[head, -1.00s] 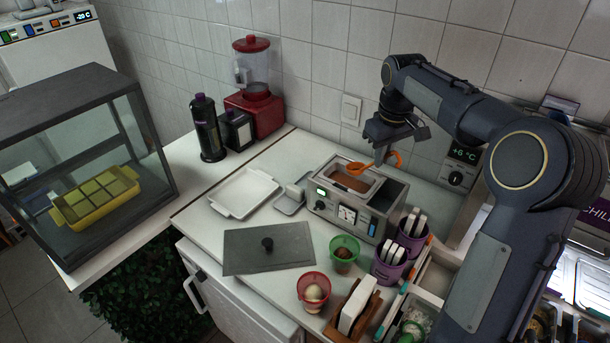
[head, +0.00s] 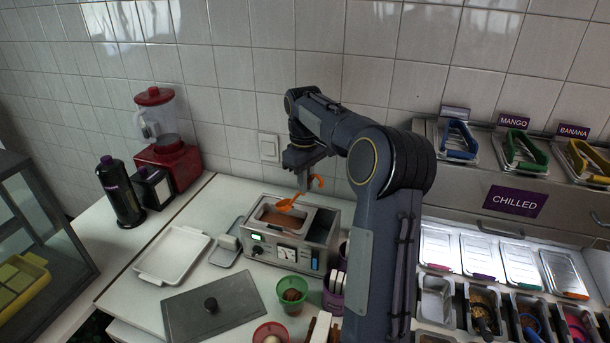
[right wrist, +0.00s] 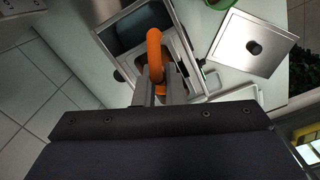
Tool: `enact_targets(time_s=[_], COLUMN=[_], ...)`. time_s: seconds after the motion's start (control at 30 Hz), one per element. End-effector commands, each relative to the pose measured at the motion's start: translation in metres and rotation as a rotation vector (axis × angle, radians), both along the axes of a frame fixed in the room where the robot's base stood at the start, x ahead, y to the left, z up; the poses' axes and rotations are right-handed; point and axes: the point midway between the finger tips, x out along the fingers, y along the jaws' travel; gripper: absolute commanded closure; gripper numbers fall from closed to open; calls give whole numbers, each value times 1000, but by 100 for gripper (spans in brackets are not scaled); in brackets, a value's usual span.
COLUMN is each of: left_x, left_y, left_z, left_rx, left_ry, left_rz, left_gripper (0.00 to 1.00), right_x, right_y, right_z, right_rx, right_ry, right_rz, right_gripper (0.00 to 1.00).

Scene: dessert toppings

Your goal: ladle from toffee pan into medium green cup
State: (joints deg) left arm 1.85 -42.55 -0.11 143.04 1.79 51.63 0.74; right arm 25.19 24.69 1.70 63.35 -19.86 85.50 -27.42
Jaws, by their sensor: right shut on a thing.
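An orange ladle (head: 289,203) is held by my right gripper (head: 304,184) above the warmer. It also shows in the right wrist view (right wrist: 154,60), its hooked handle between the two fingers (right wrist: 160,90). The ladle's bowl is over or in the brown toffee pan (head: 283,219); I cannot tell whether it touches the toffee. The pan sits in a steel warmer (head: 287,256) with dials on its front. A green cup (head: 293,296) with brown contents stands in front of the warmer. A red cup (head: 270,334) is partly cut off at the bottom edge. My left gripper is not in view.
A grey lid (head: 208,307) with a black knob lies left of the green cup. A white tray (head: 172,255) lies farther left. Purple holders (head: 333,301) stand right of the green cup, partly behind my arm. The tiled wall is close behind the warmer.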

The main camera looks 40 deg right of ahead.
Motion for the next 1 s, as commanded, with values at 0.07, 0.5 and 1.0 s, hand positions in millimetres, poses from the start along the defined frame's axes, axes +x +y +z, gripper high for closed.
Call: enact_targets(time_s=[0.07,0.5,1.0], left_x=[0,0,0], left_y=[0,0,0], left_z=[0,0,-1], left_rx=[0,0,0], left_ry=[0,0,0], left_rz=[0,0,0], left_gripper=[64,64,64], right_x=[0,0,0], right_y=[0,0,0], right_z=[-6,-37,-73], right_rx=[1,1,1], right_ry=[2,2,1], right_rz=[0,-1,0], right_gripper=[100,100,100])
